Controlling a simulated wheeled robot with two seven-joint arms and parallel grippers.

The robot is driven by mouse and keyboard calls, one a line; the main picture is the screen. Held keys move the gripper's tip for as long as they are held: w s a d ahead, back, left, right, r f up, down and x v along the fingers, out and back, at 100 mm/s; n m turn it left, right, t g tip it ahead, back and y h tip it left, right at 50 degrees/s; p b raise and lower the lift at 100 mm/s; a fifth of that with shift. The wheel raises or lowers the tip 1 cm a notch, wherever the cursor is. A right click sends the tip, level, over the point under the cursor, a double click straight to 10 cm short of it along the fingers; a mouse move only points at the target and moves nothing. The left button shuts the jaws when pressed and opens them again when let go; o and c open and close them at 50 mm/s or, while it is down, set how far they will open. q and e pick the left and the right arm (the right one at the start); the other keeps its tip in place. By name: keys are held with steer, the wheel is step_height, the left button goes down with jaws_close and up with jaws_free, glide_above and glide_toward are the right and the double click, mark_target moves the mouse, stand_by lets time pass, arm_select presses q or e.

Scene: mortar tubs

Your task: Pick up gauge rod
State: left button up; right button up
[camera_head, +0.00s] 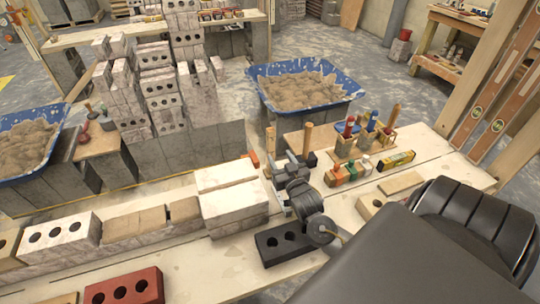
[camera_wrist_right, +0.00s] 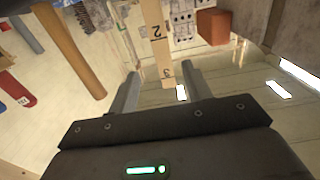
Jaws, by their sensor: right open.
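The gauge rod is a pale wooden strip with black numbers, seen in the right wrist view (camera_wrist_right: 158,42). In the head view what appears to be the same rod (camera_head: 270,138) stands upright beyond my right gripper. My right gripper (camera_head: 286,166) is open, and its two fingers also show in the right wrist view (camera_wrist_right: 160,72). The rod's near end appears between the fingertips there, with gaps on both sides. I cannot tell how deep it sits between them. My left gripper is not in view.
An orange block (camera_wrist_right: 212,25) is near the rod. A brown wooden handle (camera_wrist_right: 70,50) stands left of the fingers. Pale blocks (camera_head: 230,200) and a dark three-holed brick (camera_head: 284,243) are close to my right gripper. A blue mortar tub (camera_head: 345,80) stands behind the bench.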

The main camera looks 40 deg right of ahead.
mark_target(273, 145)
steer(key=x, duration=0.5)
steer(key=shift+w+r, duration=0.2)
steer(key=shift+w, duration=0.15)
steer(key=x, duration=0.2)
steer(key=p+x, duration=0.1)
steer(key=x, duration=0.1)
steer(key=shift+w+r, duration=0.2)
steer(key=shift+w, duration=0.2)
jaws_close()
